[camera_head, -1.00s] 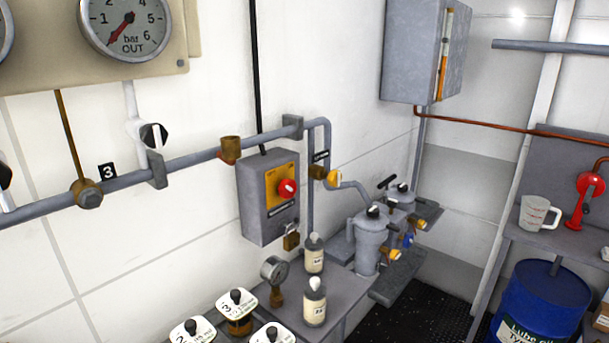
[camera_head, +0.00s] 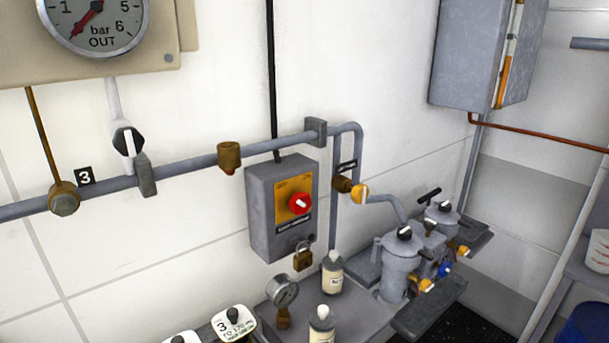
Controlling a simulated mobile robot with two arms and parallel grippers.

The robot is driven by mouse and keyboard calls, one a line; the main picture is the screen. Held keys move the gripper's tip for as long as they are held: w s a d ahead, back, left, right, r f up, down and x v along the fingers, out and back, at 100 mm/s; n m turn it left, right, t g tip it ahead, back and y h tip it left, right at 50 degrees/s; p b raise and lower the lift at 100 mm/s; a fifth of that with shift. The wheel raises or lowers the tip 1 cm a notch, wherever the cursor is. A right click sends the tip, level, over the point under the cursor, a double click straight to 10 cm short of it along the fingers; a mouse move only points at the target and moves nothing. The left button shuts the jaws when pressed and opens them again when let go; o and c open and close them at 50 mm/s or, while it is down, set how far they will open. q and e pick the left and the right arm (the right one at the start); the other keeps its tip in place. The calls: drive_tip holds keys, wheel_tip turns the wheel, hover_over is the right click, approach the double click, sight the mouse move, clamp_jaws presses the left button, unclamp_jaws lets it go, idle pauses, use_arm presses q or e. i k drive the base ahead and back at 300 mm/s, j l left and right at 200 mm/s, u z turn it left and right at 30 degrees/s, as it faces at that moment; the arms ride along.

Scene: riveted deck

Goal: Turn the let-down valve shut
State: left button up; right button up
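No label that I can read names the let-down valve. A brass valve with a yellow knob (camera_head: 360,193) sits on the vertical pipe right of the grey switch box, below a small dark tag too small to read. Further yellow knobs (camera_head: 427,285) and a blue knob (camera_head: 445,269) sit low on the twin grey filter housings (camera_head: 398,263). A black-and-white knob (camera_head: 124,139) is on the thin white pipe at the left. Neither of my grippers is in view.
The grey switch box (camera_head: 268,224) has a red knob and a brass padlock (camera_head: 303,257). Two small bottles (camera_head: 332,273) and a small gauge (camera_head: 282,292) stand on the bench below. A large gauge (camera_head: 93,18) hangs upper left. A grey cabinet (camera_head: 470,55) hangs upper right.

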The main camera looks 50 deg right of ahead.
sight(359, 193)
drive_tip(key=l+u, duration=0.15)
drive_tip(key=l, duration=0.3)
drive_tip(key=k+l+u, duration=0.1)
drive_tip(key=l, duration=0.35)
drive_tip(key=k+l+u, duration=0.15)
drive_tip(key=l, duration=0.3)
drive_tip(key=k+l+u, duration=0.1)
drive_tip(key=l, duration=0.3)
drive_tip(key=k+l+u, duration=0.15)
drive_tip(key=l, duration=0.25)
drive_tip(key=k+l+u, duration=0.15)
drive_tip(key=l, duration=0.25)
drive_tip(key=k+l+u, duration=0.1)
drive_tip(key=k+l, duration=0.15)
drive_tip(key=l, duration=0.15)
